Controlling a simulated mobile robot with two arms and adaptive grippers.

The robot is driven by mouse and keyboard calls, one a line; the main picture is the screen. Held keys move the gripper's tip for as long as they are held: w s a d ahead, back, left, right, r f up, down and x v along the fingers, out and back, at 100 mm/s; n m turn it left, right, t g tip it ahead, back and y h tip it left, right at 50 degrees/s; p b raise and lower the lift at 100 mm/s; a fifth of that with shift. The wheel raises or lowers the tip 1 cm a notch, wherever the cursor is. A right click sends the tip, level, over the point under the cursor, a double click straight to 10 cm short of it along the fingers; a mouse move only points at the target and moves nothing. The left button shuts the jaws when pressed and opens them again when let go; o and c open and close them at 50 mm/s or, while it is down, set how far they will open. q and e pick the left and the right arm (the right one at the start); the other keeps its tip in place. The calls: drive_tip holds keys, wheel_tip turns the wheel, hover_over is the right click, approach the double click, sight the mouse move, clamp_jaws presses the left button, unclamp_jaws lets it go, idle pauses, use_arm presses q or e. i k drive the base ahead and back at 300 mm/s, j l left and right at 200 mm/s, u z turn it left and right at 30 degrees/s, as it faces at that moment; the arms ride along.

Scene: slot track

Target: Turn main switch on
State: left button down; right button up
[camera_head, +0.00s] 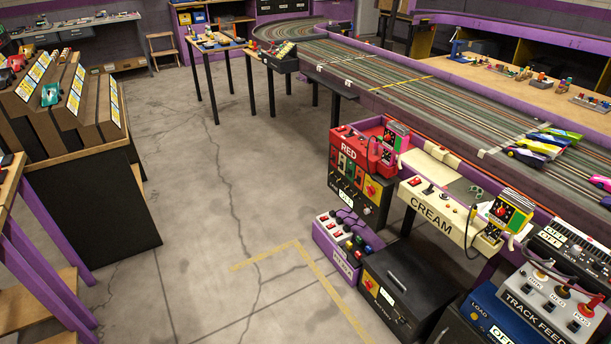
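No switch in view is legibly labelled as the main switch, so I cannot tell which one it is. A grey control box marked TRACK FEED (545,300) with several levers stands at the lower right. A blue box marked LOAD (497,316) with an OFF label is beside it on the left. A black panel (566,246) behind it also bears an OFF label. A purple box with several coloured buttons (345,245) stands on the floor. Neither gripper is in view.
A cream CREAM panel (440,206) is fixed along the purple edge of the slot track (400,85). A black case (410,285) stands on the floor below. A display rack (75,110) is on the left. The concrete floor (200,200) between is clear.

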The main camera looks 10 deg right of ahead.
sight(370, 190)
drive_tip(key=i+j+u, duration=0.2)
drive_tip(key=i, duration=0.55)
drive_tip(key=i+j+u, duration=0.1)
drive_tip(key=i+u, duration=0.15)
drive_tip(key=i, duration=0.5)
